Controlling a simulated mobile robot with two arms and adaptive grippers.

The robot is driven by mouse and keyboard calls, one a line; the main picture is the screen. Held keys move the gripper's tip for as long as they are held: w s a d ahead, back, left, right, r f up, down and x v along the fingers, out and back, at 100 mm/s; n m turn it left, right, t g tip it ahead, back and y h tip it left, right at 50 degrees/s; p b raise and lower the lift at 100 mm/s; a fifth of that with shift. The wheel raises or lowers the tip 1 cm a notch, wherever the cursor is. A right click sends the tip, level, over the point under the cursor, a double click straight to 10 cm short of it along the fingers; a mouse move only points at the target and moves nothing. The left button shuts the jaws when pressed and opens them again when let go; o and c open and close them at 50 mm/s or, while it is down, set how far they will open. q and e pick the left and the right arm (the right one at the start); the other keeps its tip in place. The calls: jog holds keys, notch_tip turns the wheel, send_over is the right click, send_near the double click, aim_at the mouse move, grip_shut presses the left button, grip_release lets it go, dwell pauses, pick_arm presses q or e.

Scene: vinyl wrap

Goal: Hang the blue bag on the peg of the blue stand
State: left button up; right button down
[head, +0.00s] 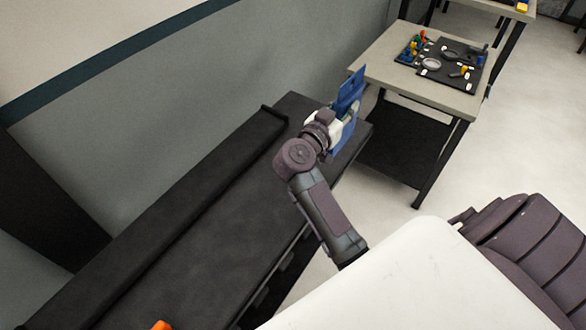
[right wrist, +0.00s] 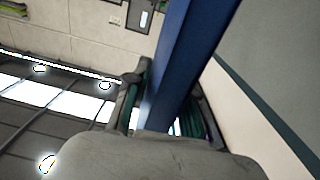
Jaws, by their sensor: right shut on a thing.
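My right gripper (head: 346,112) is over the far end of the long black bench. It is shut on a flat, stiff blue piece that looks like the blue bag (head: 350,88). Blue shows above and below the gripper. In the right wrist view the blue piece (right wrist: 190,55) runs upward, seen edge-on, between the two fingers of my right gripper (right wrist: 165,108). I cannot clearly tell the bag from the blue stand here, and no peg is visible. My left gripper is out of view.
The black bench (head: 190,240) runs along the grey wall and its top is mostly clear. A grey table (head: 385,62) beyond its far end carries a dark board (head: 440,75) with small coloured parts. An orange thing (head: 162,325) shows at the bottom edge.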

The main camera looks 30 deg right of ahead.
jog(key=shift+s+r, duration=0.1)
jog(key=shift+s, duration=0.1)
jog(key=w+a+f+p, duration=0.1)
jog(key=w+a+f, duration=0.3)
jog(key=a+f, duration=0.6)
jog(key=shift+w+a+f, duration=0.15)
jog(key=shift+a+f, duration=0.2)
jog(key=shift+a, duration=0.15)
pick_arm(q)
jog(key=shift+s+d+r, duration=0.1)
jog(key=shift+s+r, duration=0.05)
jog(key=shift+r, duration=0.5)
pick_arm(e)
jog(key=c, duration=1)
grip_release()
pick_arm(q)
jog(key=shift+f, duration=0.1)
pick_arm(e)
jog(key=shift+f, duration=0.1)
